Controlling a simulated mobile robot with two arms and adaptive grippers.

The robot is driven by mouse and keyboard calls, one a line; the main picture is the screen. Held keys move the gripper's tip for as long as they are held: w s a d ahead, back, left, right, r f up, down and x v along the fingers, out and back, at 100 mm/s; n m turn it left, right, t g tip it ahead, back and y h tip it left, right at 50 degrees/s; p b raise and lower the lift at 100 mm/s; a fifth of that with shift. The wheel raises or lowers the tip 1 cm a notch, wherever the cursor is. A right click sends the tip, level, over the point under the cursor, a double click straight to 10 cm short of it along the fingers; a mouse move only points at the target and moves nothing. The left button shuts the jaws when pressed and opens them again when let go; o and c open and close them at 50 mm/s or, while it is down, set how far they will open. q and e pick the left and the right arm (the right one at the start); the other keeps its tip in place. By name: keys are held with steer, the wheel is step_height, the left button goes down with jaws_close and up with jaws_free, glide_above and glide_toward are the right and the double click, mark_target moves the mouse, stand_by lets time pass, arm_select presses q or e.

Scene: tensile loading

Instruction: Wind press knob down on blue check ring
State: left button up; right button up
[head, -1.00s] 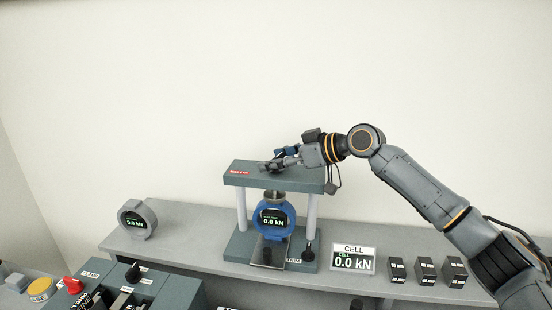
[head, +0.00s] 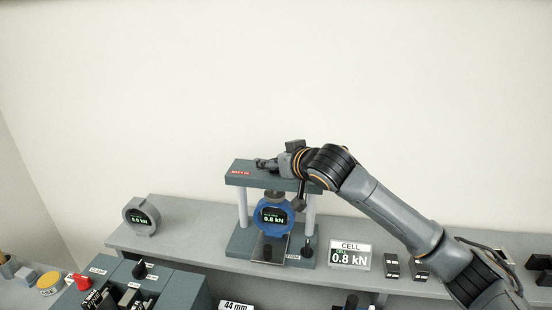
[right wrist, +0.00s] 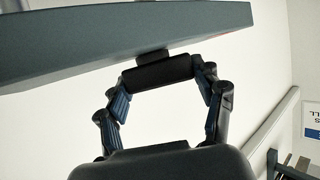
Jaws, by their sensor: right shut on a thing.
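The grey press (head: 241,243) stands on the shelf, with a crosshead plate (head: 240,181) on two light columns. The blue check ring (head: 261,228) stands upright inside it under a dark screw foot, and its screen reads 0.8 kN. My right gripper (head: 267,164) is at the top of the crosshead. In the right wrist view, the dark press knob (right wrist: 158,71) sits between the fingertips of my right gripper (right wrist: 161,80), which is shut on it. In the head view the knob is mostly hidden by the gripper. My left gripper is not in view.
The CELL display (head: 350,256) right of the press reads 0.8 kN. A grey ring gauge (head: 151,214) stands left on the shelf. Dark blocks (head: 391,267) sit at the right, partly behind my arm. A control box (head: 180,290) with knobs is at the front left.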

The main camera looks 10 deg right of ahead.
steer(key=shift+m+h, duration=0.4)
steer(key=shift+h, duration=0.1)
steer(key=o, duration=1.2)
steer(key=v, duration=1.2)
steer(key=shift+f, duration=0.15)
